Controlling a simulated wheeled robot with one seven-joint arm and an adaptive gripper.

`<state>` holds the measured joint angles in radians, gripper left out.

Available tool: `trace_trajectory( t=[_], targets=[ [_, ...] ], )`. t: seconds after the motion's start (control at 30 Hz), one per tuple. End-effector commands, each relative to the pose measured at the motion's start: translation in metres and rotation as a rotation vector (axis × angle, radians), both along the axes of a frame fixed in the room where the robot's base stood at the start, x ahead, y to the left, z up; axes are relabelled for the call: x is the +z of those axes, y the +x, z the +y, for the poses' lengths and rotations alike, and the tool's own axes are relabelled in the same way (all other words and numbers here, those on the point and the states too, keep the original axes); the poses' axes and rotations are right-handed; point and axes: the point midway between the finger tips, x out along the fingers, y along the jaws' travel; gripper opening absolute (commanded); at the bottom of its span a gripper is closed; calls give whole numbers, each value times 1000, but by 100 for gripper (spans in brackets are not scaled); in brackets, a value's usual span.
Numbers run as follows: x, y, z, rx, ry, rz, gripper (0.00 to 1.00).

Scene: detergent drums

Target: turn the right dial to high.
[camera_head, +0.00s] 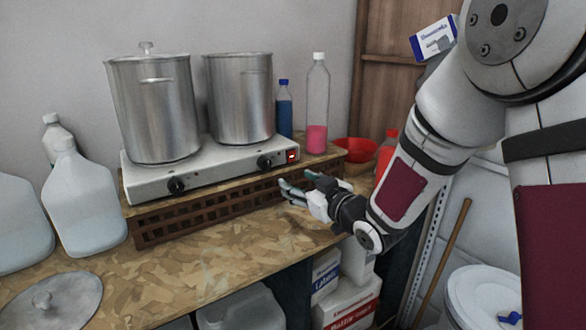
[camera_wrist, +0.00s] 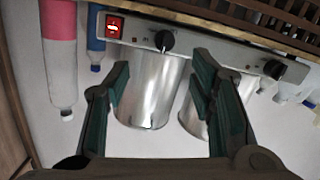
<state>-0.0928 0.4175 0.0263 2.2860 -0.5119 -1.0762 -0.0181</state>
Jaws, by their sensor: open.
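The right dial (camera_head: 264,162) is a black knob on the front of the white two-burner hotplate (camera_head: 215,168), beside a lit red switch (camera_head: 292,155). The left dial (camera_head: 176,185) is a similar black knob further left. In the wrist view, which is upside down, the right dial (camera_wrist: 164,40) shows beyond the fingertips and the left dial (camera_wrist: 274,69) lies to the right. My gripper (camera_head: 297,181) is open and empty, in front of and below the right dial, apart from it. Its green-padded fingers (camera_wrist: 160,78) frame the dial's direction. I cannot read the dial's setting.
Two steel pots (camera_head: 155,110) (camera_head: 240,98) stand on the hotplate, which rests on a slatted wooden riser (camera_head: 215,209). Bottles (camera_head: 285,108) (camera_head: 317,100) and a red bowl (camera_head: 355,150) stand behind on the right. White jugs (camera_head: 83,200) are at left.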

Motion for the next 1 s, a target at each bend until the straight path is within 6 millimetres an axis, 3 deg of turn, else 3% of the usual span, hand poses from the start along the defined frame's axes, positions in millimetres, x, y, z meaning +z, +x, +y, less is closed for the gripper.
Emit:
trace_trajectory(
  t=[0.1, 0.37, 1.0],
  targets=[
    [-9, 0, 15, 55, 49, -42, 50],
    [-9, 7, 29, 84, 78, -71, 50],
    [-9, 96, 95, 81, 76, -69, 50]
  ],
)
